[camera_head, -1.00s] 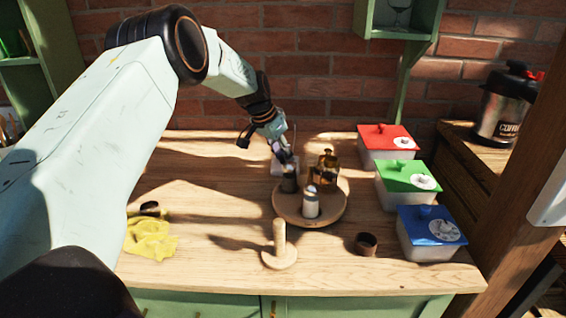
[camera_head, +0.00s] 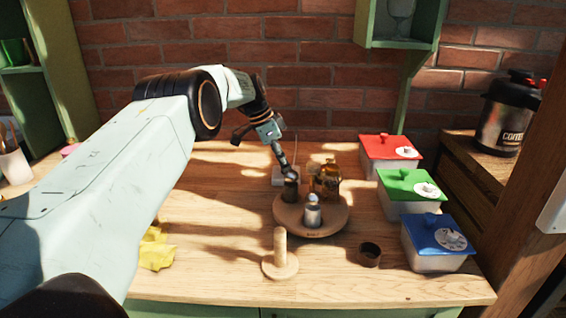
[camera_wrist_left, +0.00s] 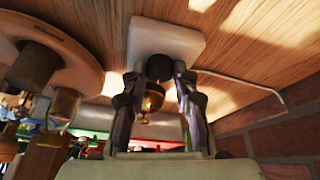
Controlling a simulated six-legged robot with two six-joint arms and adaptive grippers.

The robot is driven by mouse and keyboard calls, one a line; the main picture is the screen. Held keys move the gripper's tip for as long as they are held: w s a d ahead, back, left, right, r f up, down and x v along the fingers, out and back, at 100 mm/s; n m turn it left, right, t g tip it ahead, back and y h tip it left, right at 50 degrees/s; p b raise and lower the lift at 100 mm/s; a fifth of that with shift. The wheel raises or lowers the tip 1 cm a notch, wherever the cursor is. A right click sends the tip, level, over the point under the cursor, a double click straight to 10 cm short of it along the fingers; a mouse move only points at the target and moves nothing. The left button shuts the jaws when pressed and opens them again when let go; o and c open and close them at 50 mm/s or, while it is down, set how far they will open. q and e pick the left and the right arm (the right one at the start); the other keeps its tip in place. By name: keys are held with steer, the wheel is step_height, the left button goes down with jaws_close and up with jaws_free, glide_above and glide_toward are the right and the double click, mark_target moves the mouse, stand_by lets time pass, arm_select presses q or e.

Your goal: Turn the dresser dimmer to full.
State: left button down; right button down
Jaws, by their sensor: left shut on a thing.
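The dimmer is a white box (camera_head: 277,176) at the back of the table, behind the round wooden turntable. It is partly hidden by my left gripper (camera_head: 285,163) and a dark jar in the head view. In the left wrist view its white face (camera_wrist_left: 146,38) fills the upper middle, with a dark round knob (camera_wrist_left: 160,66) on it. My left gripper (camera_wrist_left: 160,78) has its fingertips closed on both sides of this knob. The knob's setting is not readable. My right gripper is in neither view.
The turntable (camera_head: 333,227) carries a dark jar, a shaker and amber bottles close to the gripper. A wooden peg stand (camera_head: 280,264) and brown cup (camera_head: 369,255) stand in front. Red, green and blue-lidded boxes line the right. A pale cable (camera_wrist_left: 240,79) runs from the dimmer.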

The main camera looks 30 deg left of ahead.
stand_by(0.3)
arm_select(q)
steer(key=c, duration=1)
jaws_free()
steer(key=shift+c, duration=0.2)
steer(key=shift+r, duration=0.1)
steer(key=v, duration=1.2)
